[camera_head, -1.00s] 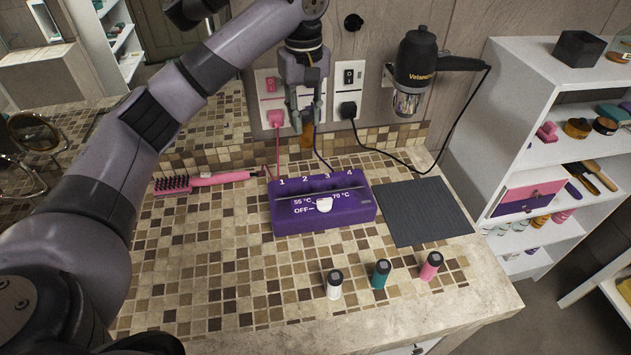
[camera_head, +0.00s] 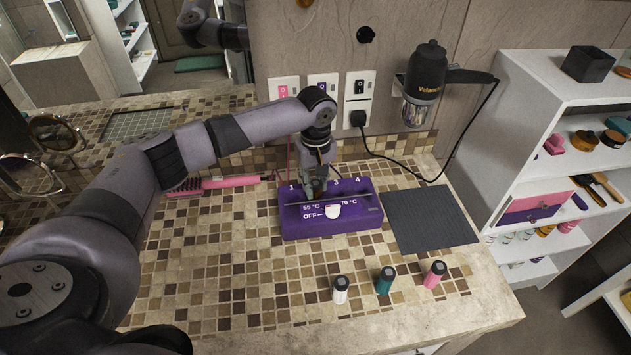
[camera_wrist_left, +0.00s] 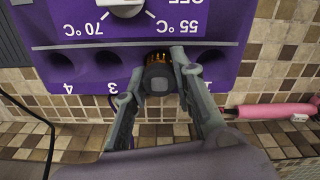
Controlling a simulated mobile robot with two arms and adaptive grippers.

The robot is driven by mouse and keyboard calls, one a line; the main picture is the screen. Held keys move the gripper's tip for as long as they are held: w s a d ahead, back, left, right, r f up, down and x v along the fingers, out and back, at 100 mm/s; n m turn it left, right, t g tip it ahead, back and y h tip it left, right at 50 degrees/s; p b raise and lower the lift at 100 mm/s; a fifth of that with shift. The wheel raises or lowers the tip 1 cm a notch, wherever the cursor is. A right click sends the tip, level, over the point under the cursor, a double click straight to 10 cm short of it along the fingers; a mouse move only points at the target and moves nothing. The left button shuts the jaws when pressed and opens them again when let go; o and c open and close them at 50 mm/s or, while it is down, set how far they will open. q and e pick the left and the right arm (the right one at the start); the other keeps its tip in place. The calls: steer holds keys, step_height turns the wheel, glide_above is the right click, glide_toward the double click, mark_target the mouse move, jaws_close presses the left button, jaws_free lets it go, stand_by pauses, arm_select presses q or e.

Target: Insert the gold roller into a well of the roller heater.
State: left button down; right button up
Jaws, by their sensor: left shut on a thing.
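The purple roller heater (camera_head: 345,222) stands on the tiled counter, its numbered wells along the back. My left gripper (camera_head: 317,190) is over the heater's back edge, between labels 1 and 3. In the left wrist view the gripper (camera_wrist_left: 159,70) is shut on the gold roller (camera_wrist_left: 157,57), whose dark cap end (camera_wrist_left: 159,78) faces the camera. The roller lines up with the second well and covers it; I cannot tell how far it is inside. Wells 1, 3 and 4 look empty in the left wrist view. My right gripper is not in view.
White (camera_head: 340,290), teal (camera_head: 385,280) and pink (camera_head: 434,275) rollers stand near the front edge. A dark mat (camera_head: 430,218) lies right of the heater. A pink brush (camera_head: 215,184) lies to its left. A hair dryer (camera_head: 425,85) hangs on the wall.

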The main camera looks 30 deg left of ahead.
arm_select(q)
steer(key=shift+f, duration=0.1)
steer(key=c, duration=1.8)
jaws_free()
steer(key=o, duration=0.5)
steer(key=shift+c, duration=0.2)
